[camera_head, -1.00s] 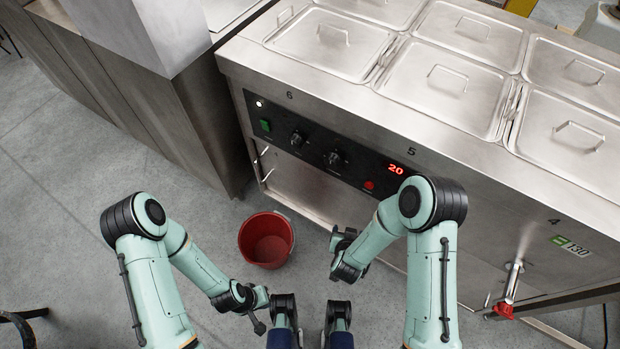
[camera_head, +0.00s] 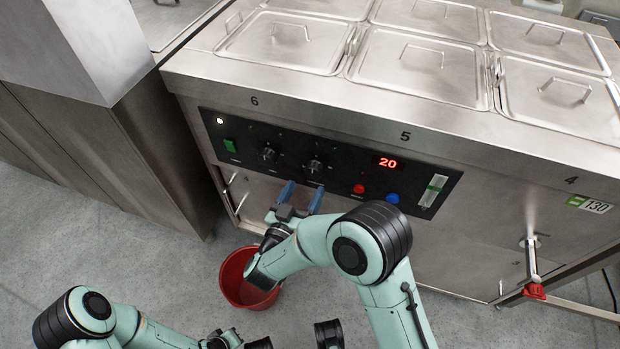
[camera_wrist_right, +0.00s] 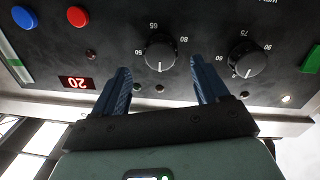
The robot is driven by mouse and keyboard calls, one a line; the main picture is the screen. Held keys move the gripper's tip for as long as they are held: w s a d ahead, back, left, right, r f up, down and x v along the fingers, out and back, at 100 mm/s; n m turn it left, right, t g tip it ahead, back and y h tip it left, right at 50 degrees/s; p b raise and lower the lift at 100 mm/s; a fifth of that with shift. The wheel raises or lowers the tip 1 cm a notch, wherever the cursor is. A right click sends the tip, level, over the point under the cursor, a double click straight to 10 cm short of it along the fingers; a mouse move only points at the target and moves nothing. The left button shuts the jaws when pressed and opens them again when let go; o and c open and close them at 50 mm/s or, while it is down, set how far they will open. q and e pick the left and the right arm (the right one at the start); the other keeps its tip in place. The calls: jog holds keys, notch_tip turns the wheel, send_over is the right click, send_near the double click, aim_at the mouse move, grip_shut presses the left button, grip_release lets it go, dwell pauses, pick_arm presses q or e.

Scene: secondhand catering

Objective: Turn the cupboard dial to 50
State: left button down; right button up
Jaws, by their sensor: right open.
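The black control panel (camera_head: 330,165) on the steel counter's front carries two round black dials, a left dial (camera_head: 268,153) and a right dial (camera_head: 315,167). Its red display (camera_head: 388,163) reads 20. Which dial is the cupboard's I cannot tell; their labels are too small. My right gripper (camera_head: 301,194) is open and empty just below the right dial. In the right wrist view, upside down, the right dial (camera_wrist_right: 160,52) lies beyond and between the fingertips, apart from them; the left dial (camera_wrist_right: 247,58) is off to the side. My left gripper (camera_head: 222,340) is low, partly cut off.
A red button (camera_head: 359,189), a blue button (camera_head: 392,198) and a green switch (camera_head: 230,145) share the panel. A red bucket (camera_head: 238,283) stands on the floor under my right forearm. A red-handled tap (camera_head: 534,290) juts out at right. Lidded pans cover the counter top.

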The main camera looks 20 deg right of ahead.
aim_at(312, 175)
jog(key=x, duration=0.5)
jog(key=shift+w+b, duration=0.1)
jog(key=shift+b, duration=0.3)
jog(key=c, duration=1.1)
